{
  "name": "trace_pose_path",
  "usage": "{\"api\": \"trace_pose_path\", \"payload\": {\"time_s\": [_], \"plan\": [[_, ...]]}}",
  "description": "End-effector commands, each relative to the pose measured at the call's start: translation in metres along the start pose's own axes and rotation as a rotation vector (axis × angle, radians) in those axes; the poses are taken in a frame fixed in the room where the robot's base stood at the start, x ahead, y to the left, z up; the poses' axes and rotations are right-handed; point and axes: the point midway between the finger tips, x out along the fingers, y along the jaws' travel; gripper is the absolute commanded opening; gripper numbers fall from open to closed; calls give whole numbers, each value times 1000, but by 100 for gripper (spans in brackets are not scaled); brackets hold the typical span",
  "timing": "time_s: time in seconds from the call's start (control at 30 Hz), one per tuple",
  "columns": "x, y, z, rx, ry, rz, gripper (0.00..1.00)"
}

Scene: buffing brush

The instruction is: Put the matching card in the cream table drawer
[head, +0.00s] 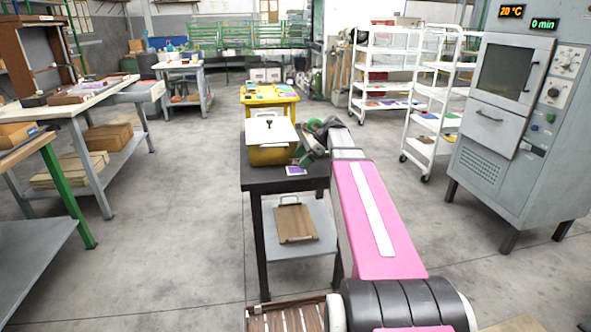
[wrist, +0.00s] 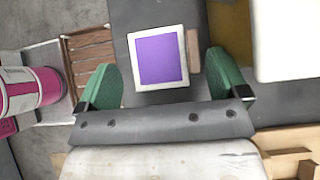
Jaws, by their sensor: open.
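A card with a purple face and white border (wrist: 160,58) lies flat on the dark table (head: 258,178). It also shows in the head view (head: 296,170), at the table's front right. My gripper (wrist: 164,82) is open and empty, its green fingers either side of the card's near part in the wrist view. In the head view my gripper (head: 308,152) is just above and behind the card; the exact height is hard to tell. A light-topped table (head: 75,100) stands at left, with a pale drawer-like box (head: 143,91) at its right end. Whether this is the cream table drawer is unclear.
A yellow box with a white lid (head: 270,135) stands beside the card. A clipboard-like board (head: 296,222) lies on the lower shelf. A yellow table (head: 270,97) is behind, white racks (head: 385,65) and a grey oven (head: 500,110) at right. Floor between the tables is clear.

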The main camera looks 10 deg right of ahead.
Motion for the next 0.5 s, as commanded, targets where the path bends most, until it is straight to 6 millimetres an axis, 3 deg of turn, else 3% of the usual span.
{"api": "trace_pose_path", "payload": {"time_s": [0.2, 0.43, 0.47, 0.5], "plan": [[30, 0, 1, 0, 0, 2, 93], [32, 0, 1, 0, 0, 0, 93], [32, 0, 1, 0, 0, 0, 89], [32, 0, 1, 0, 0, 0, 76]]}}
